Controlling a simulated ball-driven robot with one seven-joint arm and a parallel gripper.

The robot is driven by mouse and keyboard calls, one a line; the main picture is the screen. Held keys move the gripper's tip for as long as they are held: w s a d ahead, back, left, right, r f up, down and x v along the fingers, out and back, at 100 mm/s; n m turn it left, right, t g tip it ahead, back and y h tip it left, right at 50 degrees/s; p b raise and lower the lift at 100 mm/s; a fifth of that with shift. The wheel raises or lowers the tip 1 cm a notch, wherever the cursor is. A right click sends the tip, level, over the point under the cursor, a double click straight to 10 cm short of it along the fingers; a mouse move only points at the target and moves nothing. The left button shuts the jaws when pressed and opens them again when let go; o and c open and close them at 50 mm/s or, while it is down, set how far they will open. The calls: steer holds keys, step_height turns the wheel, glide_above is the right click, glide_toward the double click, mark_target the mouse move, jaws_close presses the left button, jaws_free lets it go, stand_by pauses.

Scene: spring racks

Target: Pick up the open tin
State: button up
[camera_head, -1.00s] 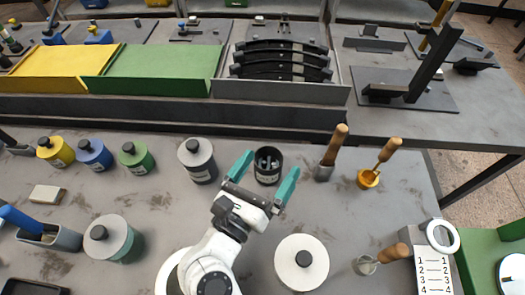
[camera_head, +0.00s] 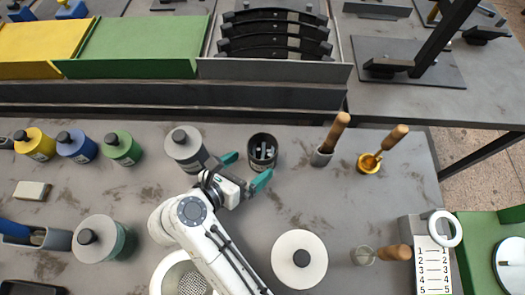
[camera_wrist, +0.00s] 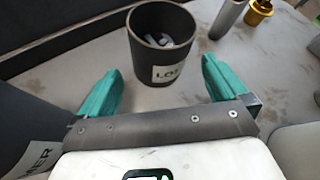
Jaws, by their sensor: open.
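The open tin (camera_head: 262,153) is a dark, lidless cylinder with small pale and dark pieces inside. It stands upright on the grey table. In the wrist view the tin (camera_wrist: 143,58) has a pale label, partly readable as "LO". My gripper (camera_head: 246,171) has teal fingers spread apart, low at the near side of the tin. In the wrist view the gripper (camera_wrist: 160,80) has one finger on each side of the tin's lower part, with a gap in front of the tin. Nothing is held.
A grey lidded tin (camera_head: 184,150) stands close to the left of my gripper. A wooden-handled tool in a metal holder (camera_head: 321,155) and a brass cup (camera_head: 369,163) stand to the right. A white-topped tin (camera_head: 298,262) is nearer. The rack's front edge (camera_head: 180,97) lies behind.

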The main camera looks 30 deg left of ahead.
mark_target(253, 163)
steer(key=shift+p+x, duration=0.65)
steer(key=shift+x, duration=2)
steer(key=shift+a, duration=0.1)
steer(key=shift+c, duration=0.3)
steer(key=c, duration=1.1)
